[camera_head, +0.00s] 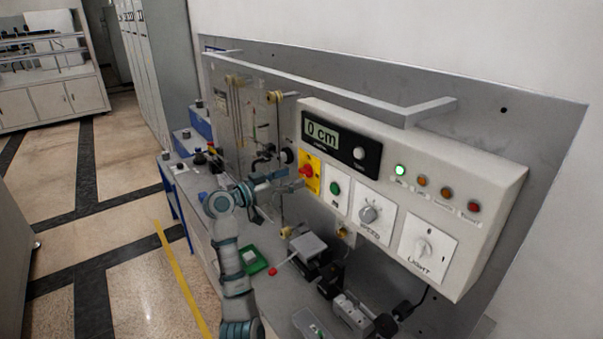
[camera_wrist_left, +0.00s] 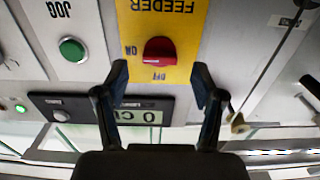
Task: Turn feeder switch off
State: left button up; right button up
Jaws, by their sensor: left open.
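The feeder switch is a red knob (camera_wrist_left: 159,50) on a yellow plate (camera_wrist_left: 185,18) marked FEEDER, ON and OFF. In the left wrist view the plate's lettering is upside down. The knob lies crosswise, roughly level with the ON mark at its left. In the head view the red knob (camera_head: 306,171) sits on the panel's left end. My left gripper (camera_wrist_left: 160,76) is open, its fingers apart and pointing at the plate, one toward each side of the knob. Contact with the knob is not visible. In the head view this gripper (camera_head: 290,184) is just left of the switch.
The control box (camera_head: 478,175) also carries a green button (camera_head: 335,188), a speed dial (camera_head: 369,214), a light switch (camera_head: 423,247) and a display (camera_head: 322,136) reading 0 cm. A grey bar handle (camera_head: 340,92) juts above it. Small fixtures crowd the bench below.

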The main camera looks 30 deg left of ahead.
aim_at(302, 174)
pick_arm(q)
jog(key=x, duration=0.3)
jog(key=shift+w+a, duration=0.1)
jog(key=shift+a, duration=0.05)
jog(key=shift+w+d, duration=0.25)
jog(key=shift+w, duration=0.05)
jog(key=shift+s+d, duration=0.1)
jog(key=shift+c, duration=1.4)
jog(key=c, duration=0.9)
jog(key=shift+o, duration=0.2)
pick_arm(e)
jog(key=shift+s+d+f, duration=0.1)
jog(key=shift+s+f, duration=0.25)
jog(key=shift+s, duration=0.15)
